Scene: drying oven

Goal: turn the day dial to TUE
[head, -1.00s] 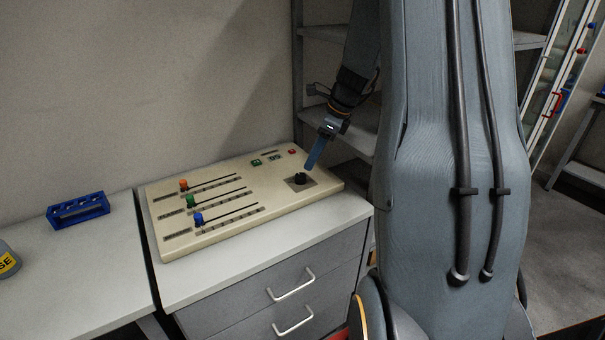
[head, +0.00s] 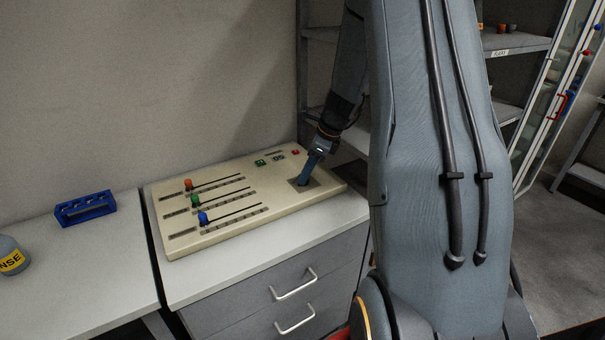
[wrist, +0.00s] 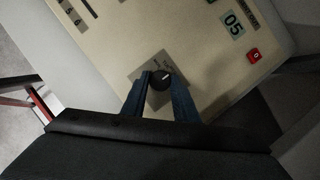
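The day dial (wrist: 160,88) is a black round knob with a white pointer mark, set on a grey square plate (wrist: 148,72) at the right of the beige control panel (head: 228,228). My gripper (wrist: 160,97) has its two blue fingers on either side of the dial in the wrist view. Whether the fingers touch the dial is not clear. In the head view my gripper (head: 303,182) reaches down to the plate and hides the dial. The day lettering around the dial is too small to read.
The panel also has orange, green and blue sliders (head: 203,216) on its left, a red button (wrist: 254,55) and a display reading 05 (wrist: 233,24). A blue rack (head: 86,208) and a bottle (head: 12,256) stand on the left counter. Shelves stand behind my arm.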

